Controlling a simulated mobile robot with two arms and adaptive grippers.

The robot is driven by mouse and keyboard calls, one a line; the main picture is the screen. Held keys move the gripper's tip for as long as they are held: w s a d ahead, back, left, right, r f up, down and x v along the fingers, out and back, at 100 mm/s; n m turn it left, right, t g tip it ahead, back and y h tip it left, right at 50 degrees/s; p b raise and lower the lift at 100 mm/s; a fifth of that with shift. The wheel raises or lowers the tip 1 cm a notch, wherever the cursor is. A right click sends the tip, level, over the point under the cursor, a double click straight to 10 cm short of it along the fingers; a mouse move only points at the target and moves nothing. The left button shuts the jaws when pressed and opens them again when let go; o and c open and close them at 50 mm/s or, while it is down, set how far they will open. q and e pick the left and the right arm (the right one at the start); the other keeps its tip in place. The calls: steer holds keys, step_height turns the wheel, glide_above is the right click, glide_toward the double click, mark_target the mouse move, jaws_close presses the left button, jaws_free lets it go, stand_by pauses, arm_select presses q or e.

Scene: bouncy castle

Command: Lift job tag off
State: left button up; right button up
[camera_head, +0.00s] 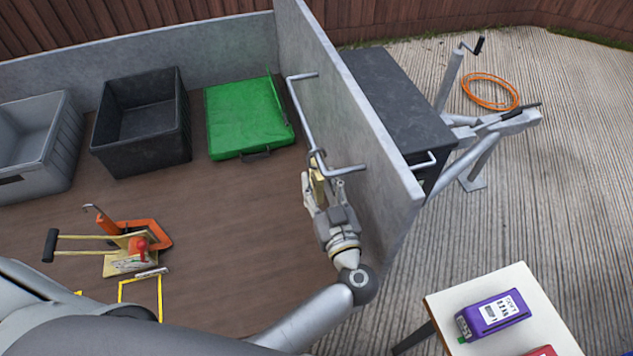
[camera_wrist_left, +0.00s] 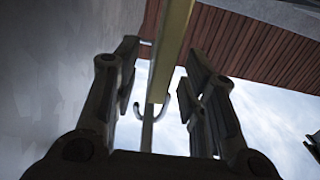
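The job tag, seen as a narrow yellowish piece (camera_head: 317,168), hangs by the bent grey rail (camera_head: 303,112) on the inner face of the grey side wall. My left gripper (camera_head: 322,184) is just below the rail, with its fingers up around the tag. In the left wrist view the tag is a yellow strip (camera_wrist_left: 172,48) seen nearly edge-on between two open fingers (camera_wrist_left: 158,90). A gap shows at the fingers, so they do not look closed on it. A curved metal hook (camera_wrist_left: 164,108) shows by the strip's lower end. My right gripper is not in view.
On the brown bed (camera_head: 235,215) are a green case (camera_head: 245,115), a black crate (camera_head: 165,157), a grey crate (camera_head: 70,150) and orange-and-yellow tools (camera_head: 135,245). The side wall (camera_head: 345,110) stands close right of my gripper. A white table (camera_head: 445,305) holds a purple pack (camera_head: 493,313).

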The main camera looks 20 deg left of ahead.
mark_target(317, 175)
arm_select(q)
steer(key=b+x, duration=0.1)
steer(key=x, duration=0.1)
steer(key=shift+w+a+f, duration=0.15)
steer(key=shift+w+a, duration=0.2)
steer(key=shift+w, duration=0.1)
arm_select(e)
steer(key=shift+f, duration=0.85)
arm_select(q)
steer(key=shift+c, duration=0.3)
jaws_close()
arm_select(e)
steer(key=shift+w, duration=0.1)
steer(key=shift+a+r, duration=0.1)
